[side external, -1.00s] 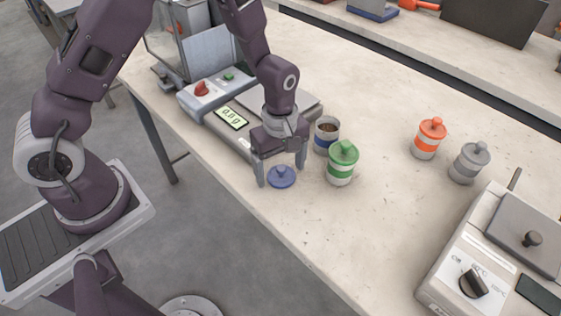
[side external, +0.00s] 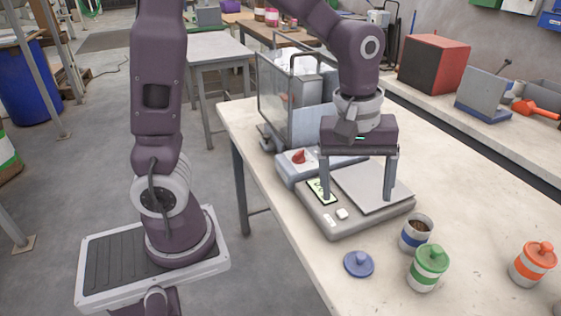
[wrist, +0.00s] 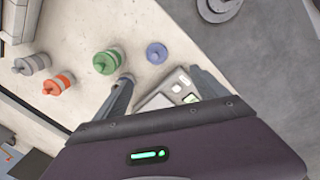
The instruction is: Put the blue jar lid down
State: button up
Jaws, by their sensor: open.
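The blue jar lid (side external: 358,265) lies flat, knob up, on the table near its front edge; it also shows in the wrist view (wrist: 156,53). My gripper (side external: 358,198) is open and empty. It hangs above the scale, higher than the lid and clear of it. In the wrist view my gripper (wrist: 160,78) has its fingers wide apart with nothing between them. The open jar with a blue band (side external: 414,235) stands right of the lid with brown contents showing; in the wrist view it is mostly hidden behind a finger.
The scale (side external: 345,226) with its flat pan is below my gripper. A green-lidded jar (side external: 428,268) stands near the lid, and an orange-lidded jar (side external: 531,264) further right. A grey-lidded jar (wrist: 32,64) shows in the wrist view. The table between is clear.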

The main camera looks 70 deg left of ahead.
jog(key=s+a+r+m+t, duration=0.2)
jog(key=s+r+m, duration=0.2)
jog(key=s, duration=0.3)
jog(key=s+a+r+m+t, duration=0.2)
jog(key=s+r+m, duration=0.1)
jog(key=s+m, duration=0.4)
jog(key=shift+s+a+r+y, duration=0.25)
jog(key=shift+s+r+y, duration=0.15)
jog(key=shift+s, duration=0.4)
